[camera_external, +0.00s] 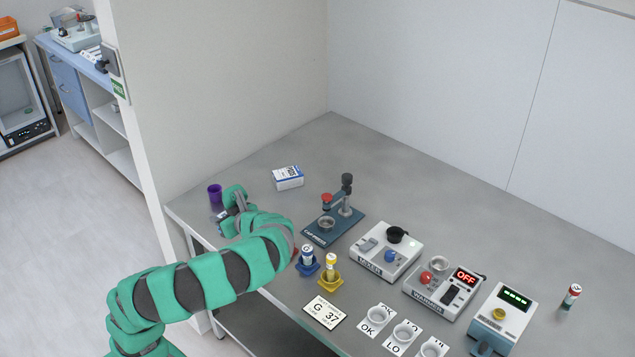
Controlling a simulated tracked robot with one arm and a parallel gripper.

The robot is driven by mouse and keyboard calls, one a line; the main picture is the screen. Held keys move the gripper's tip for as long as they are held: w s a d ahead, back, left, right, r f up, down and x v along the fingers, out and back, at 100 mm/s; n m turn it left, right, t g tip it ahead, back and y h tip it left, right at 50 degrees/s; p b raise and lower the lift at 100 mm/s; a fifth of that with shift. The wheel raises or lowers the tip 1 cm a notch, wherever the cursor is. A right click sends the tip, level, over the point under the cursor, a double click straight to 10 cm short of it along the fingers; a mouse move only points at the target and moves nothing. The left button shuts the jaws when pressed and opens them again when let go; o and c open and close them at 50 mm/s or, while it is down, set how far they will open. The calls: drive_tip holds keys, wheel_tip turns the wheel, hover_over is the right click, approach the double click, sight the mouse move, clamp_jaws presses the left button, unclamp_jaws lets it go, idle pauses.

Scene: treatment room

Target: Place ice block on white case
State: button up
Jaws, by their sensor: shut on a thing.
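My gripper (224,212) is at the left corner of the grey bench, folded back behind my green-wrapped arm. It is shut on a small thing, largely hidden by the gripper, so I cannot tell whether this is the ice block. No ice block shows clearly elsewhere. A small white box with blue print (288,178) lies on the bench to the right of my gripper and apart from it. It may be the white case. Its top looks bare.
A purple cup (215,193) stands close beside my gripper at the bench edge. A dark blue press (334,226), a mixer (386,252), a warmer (444,287) and blue and yellow vial holders (329,283) stand to the right. The back of the bench is clear.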

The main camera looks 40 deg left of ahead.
drive_tip(key=s+r, duration=0.2)
drive_tip(key=s, duration=0.2)
drive_tip(key=w+a, duration=0.2)
drive_tip(key=w, duration=0.2)
drive_tip(key=w+a+f, duration=0.1)
drive_tip(key=w+a, duration=0.1)
drive_tip(key=w, duration=0.3)
drive_tip(key=w+a, duration=0.2)
drive_tip(key=w, duration=0.3)
drive_tip(key=shift+w+a+f, duration=0.1)
drive_tip(key=shift+f, duration=0.2)
drive_tip(key=shift+w+a+f, duration=0.1)
drive_tip(key=shift+w+f, duration=0.05)
drive_tip(key=shift+w, duration=0.1)
drive_tip(key=shift+s+f+b, duration=0.1)
drive_tip(key=shift+f+b, duration=0.2)
drive_tip(key=shift+f, duration=1.3)
drive_tip(key=shift+f, duration=0.1)
drive_tip(key=o, duration=1)
